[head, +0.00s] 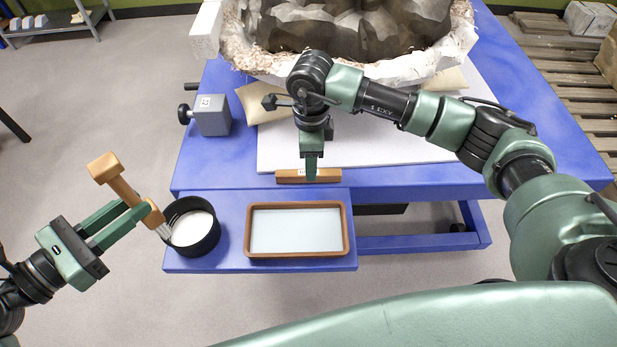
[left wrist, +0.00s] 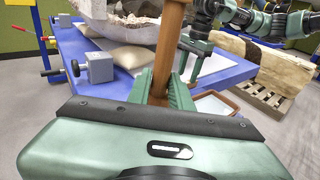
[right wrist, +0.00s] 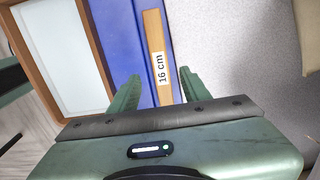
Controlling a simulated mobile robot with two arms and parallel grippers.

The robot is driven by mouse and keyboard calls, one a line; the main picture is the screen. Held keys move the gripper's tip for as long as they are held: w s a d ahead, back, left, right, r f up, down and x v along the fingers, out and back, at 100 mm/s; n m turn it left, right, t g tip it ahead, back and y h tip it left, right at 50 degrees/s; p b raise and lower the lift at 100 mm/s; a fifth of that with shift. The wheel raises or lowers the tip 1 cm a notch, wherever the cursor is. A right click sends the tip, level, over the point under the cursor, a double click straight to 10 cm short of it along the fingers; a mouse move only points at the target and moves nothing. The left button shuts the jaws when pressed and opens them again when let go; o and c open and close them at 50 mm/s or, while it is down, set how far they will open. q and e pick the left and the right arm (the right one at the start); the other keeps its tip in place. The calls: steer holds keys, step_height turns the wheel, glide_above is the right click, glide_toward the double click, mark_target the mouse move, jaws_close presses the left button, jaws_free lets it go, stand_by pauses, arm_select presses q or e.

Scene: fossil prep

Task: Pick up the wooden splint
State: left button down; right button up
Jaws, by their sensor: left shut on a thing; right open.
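The wooden splint (head: 288,177) is a flat tan bar lying at the front edge of the blue table. In the right wrist view the splint (right wrist: 154,35) carries a white "16 cm" label. My right gripper (head: 311,178) points down over its middle. In the right wrist view the right gripper (right wrist: 159,88) is open, with one finger on each side of the splint, and nothing is gripped. My left gripper (head: 137,208) is shut on a wooden-handled brush (head: 120,184), which also shows in the left wrist view (left wrist: 171,40).
The black bowl (head: 211,240) with white contents and a wood-rimmed tray (head: 347,238) sit on the lower blue shelf. A large fossil in a white jacket (head: 455,55) stands behind the right gripper. A grey block (head: 213,116) and a beige cushion (head: 262,108) are to its left.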

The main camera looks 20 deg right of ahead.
step_height(320, 180, down, 4)
steer(key=shift+w+d+r+b, duration=0.1)
steer(key=shift+w+r+b, duration=0.1)
steer(key=shift+b, duration=0.4)
steer(key=shift+s+r, duration=0.1)
jaws_close()
stand_by(0.8)
